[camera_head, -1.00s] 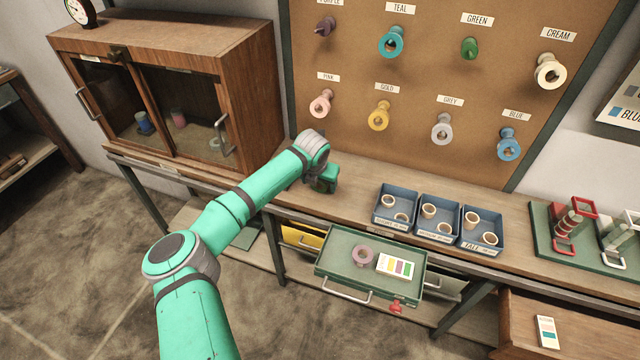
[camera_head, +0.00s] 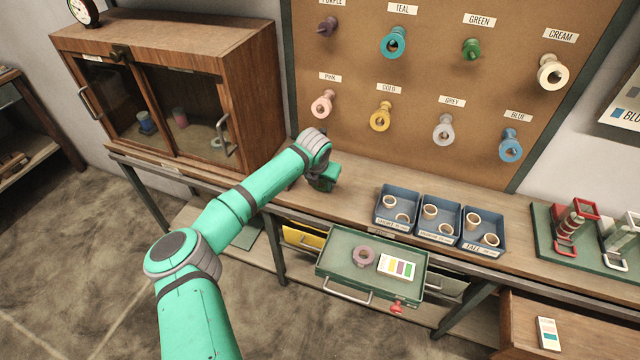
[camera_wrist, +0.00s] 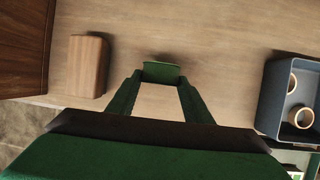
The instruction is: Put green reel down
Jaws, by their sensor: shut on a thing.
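My gripper (camera_head: 322,178) is over the bench top, between the cabinet and the blue trays. In the wrist view, its two green fingers (camera_wrist: 158,98) close in on a small green piece, which I take as the green reel (camera_wrist: 161,72). Only its flat end shows, above plain wood; I cannot tell whether it touches the bench. In the head view the reel is hidden by my gripper. On the pegboard (camera_head: 425,65), the green peg (camera_head: 472,48) under the GREEN label looks bare.
A wooden block (camera_wrist: 87,66) lies left of my gripper. A wooden cabinet (camera_head: 180,50) stands at the left. Blue trays (camera_head: 398,205) with rings stand at the right. Below, an open green drawer (camera_head: 340,262) holds a mauve reel and a colour card.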

